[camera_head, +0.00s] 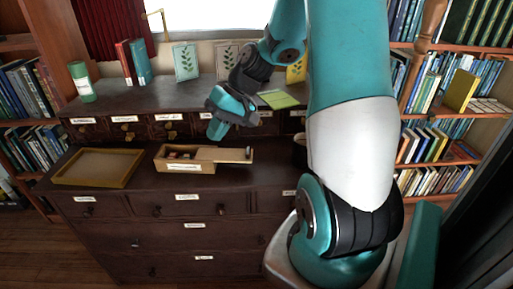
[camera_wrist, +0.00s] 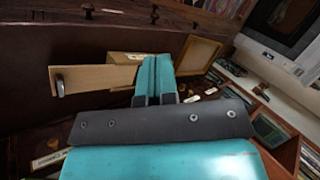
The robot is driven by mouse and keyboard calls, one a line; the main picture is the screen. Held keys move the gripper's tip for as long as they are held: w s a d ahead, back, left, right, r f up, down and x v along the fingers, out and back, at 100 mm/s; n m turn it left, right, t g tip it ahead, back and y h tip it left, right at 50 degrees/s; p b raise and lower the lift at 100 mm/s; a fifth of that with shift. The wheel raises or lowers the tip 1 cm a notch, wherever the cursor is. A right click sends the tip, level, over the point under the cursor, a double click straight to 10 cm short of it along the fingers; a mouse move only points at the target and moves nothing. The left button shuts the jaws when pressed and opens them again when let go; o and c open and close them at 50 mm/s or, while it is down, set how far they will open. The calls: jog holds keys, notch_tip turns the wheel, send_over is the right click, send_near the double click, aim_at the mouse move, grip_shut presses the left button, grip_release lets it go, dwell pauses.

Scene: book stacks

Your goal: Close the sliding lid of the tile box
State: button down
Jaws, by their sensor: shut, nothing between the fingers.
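The wooden tile box (camera_head: 185,167) sits on the dark cabinet top, with small red and dark tiles showing in its open left part. Its pale sliding lid (camera_head: 232,155) sticks out past the box's right end, with a dark knob (camera_head: 249,150) near its outer end. In the wrist view the lid (camera_wrist: 95,78) and its metal knob (camera_wrist: 60,86) lie left of the fingers, and part of the box (camera_wrist: 125,57) shows behind them. My gripper (camera_head: 214,136) is shut and empty above the box; its teal fingers (camera_wrist: 155,62) are together. I cannot tell whether they touch the box.
A shallow wooden tray (camera_head: 99,167) lies left of the box, with a gap between them. Behind is a raised shelf (camera_head: 135,95) with labelled drawers, books, a green canister (camera_head: 82,82) and leaf-pattern cards.

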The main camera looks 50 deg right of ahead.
jog(key=s+d+f+m+t, duration=0.2)
jog(key=d+f+m, duration=0.2)
jog(key=d, duration=0.8)
jog(key=m+t+h, duration=0.1)
jog(key=m+t, duration=0.2)
send_near(251, 155)
jog(key=x, duration=0.6)
jog(key=shift+w+a, duration=0.2)
jog(key=shift+w, duration=0.05)
